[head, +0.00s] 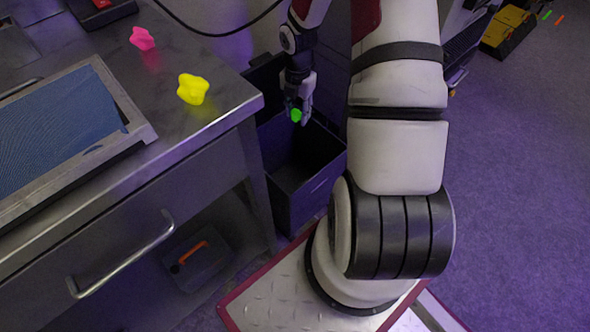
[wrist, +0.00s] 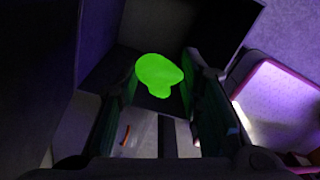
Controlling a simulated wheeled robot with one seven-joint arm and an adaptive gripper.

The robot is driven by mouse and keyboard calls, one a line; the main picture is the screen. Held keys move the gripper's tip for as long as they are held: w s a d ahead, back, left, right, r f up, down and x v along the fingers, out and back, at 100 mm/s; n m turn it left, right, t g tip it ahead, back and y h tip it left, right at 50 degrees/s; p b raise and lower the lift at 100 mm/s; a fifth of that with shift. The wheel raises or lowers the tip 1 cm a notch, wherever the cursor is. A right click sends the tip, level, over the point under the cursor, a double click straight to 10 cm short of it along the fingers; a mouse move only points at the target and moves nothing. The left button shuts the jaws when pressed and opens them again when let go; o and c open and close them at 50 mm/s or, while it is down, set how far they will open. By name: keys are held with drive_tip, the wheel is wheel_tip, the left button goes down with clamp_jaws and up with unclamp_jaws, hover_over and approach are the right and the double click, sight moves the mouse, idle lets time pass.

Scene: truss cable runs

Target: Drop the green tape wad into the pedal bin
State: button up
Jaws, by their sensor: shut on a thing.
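The green tape wad (head: 296,115) is a small bright green lump between the fingertips of my gripper (head: 301,108). It also shows in the wrist view (wrist: 159,74), between the two dark fingers. My gripper is shut on it and points down. The pedal bin (head: 318,193) is a dark open box on the floor beside the bench, its lid (head: 266,72) raised at the back. In the head view, the wad and fingertips are over the bin's opening. The exact height above the rim is hard to tell.
A metal bench (head: 215,110) stands left of the bin, with a yellow wad (head: 193,89), a pink wad (head: 142,38) and a framed blue mesh (head: 60,130) on top. A dark tray (head: 200,262) with an orange handle is underneath. Open floor (head: 530,180) lies to the right.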

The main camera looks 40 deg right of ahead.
wheel_tip(320, 180, down, 6)
drive_tip(key=b, duration=0.5)
drive_tip(key=shift+b, duration=0.3)
drive_tip(key=o, duration=0.9)
wheel_tip(320, 180, up, 12)
idle(0.4)
